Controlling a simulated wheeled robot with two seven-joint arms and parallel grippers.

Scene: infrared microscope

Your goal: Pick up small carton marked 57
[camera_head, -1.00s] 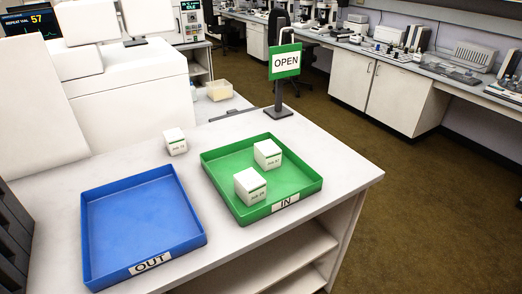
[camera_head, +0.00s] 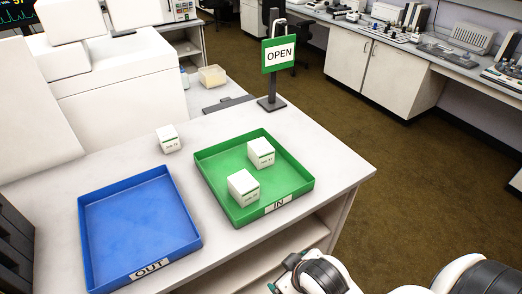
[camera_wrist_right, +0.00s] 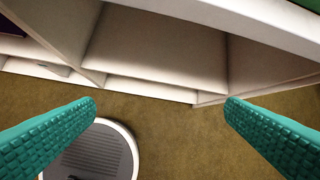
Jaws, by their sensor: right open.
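Three small white cartons with green stripes show in the head view. One carton (camera_head: 243,185) stands in the front of the green IN tray (camera_head: 213,188), and a second carton (camera_head: 261,152) stands behind it. A third carton (camera_head: 168,139) stands on the table outside the trays. Their printed numbers are too small to read surely, so I cannot tell which is 57. My right gripper (camera_wrist_right: 162,105) is open and empty in the right wrist view, facing the table's shelves and the floor, below and in front of the tabletop. My left gripper is out of view.
A blue OUT tray (camera_head: 140,225) lies empty left of the green tray. An OPEN sign (camera_head: 279,54) on a stand is at the table's back edge. White table shelves (camera_wrist_right: 160,45) are in front of the right gripper. A beige container (camera_head: 212,76) stands further back.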

